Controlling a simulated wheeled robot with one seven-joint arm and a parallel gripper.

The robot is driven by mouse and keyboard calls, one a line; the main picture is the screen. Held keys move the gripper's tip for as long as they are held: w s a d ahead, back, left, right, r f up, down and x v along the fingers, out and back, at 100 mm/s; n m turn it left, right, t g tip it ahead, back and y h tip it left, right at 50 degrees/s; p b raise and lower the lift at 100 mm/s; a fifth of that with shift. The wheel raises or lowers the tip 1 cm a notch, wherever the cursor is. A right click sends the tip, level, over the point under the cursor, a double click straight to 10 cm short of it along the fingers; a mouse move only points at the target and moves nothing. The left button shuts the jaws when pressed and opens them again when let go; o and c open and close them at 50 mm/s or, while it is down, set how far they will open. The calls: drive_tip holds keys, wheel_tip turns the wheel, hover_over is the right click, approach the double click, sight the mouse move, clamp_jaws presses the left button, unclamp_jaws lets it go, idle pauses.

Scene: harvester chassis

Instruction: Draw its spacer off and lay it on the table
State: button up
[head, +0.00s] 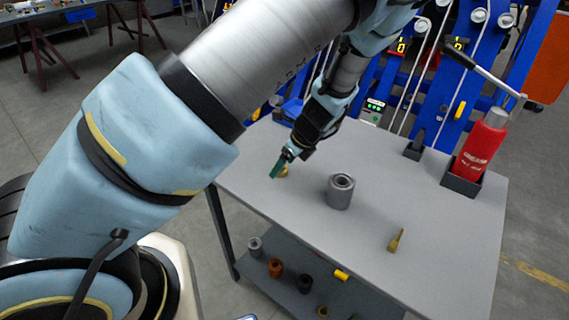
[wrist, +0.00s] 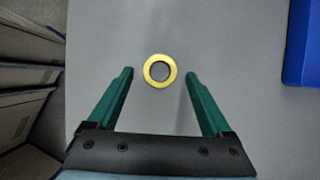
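A brass-yellow ring (wrist: 160,71), which looks like the spacer, lies flat on the grey table (wrist: 220,40). Grey table top shows through its hole. My gripper (wrist: 160,80) is open and empty, with a green finger on each side of the ring and a clear gap to both. In the head view my gripper (head: 277,172) is low over the table's left part, and the ring (head: 284,171) shows partly behind the fingertips. I cannot tell the exact height of the fingertips above the table.
A grey hollow cylinder (head: 340,192) stands right of my gripper. A small brass pin-like part (head: 396,241) is nearer the front. A red bottle (head: 480,152) stands in a dark holder at the right. Several parts lie on the lower shelf (head: 325,290). The table's middle is mostly clear.

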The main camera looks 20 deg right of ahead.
drive_tip(key=shift+o, duration=0.3)
drive_tip(key=shift+s+d+r, duration=0.15)
drive_tip(key=shift+r, duration=0.15)
drive_tip(key=b+v, duration=0.1)
drive_tip(key=v, duration=0.9)
drive_tip(key=shift+b, duration=0.35)
drive_tip(key=a+r+n+g+h, duration=0.1)
drive_tip(key=a+r+n, duration=0.2)
drive_tip(key=a+n, duration=1.1)
drive_tip(key=w+a+r+n+g+h, duration=0.1)
drive_tip(key=a+r+n+g, duration=0.1)
drive_tip(key=a+n, duration=1.3)
drive_tip(key=a+r, duration=0.1)
drive_tip(key=a, duration=0.3)
drive_tip(key=shift+w+a+r+h, duration=0.2)
drive_tip(key=shift+w+r+h, duration=0.1)
drive_tip(key=shift+h, duration=0.1)
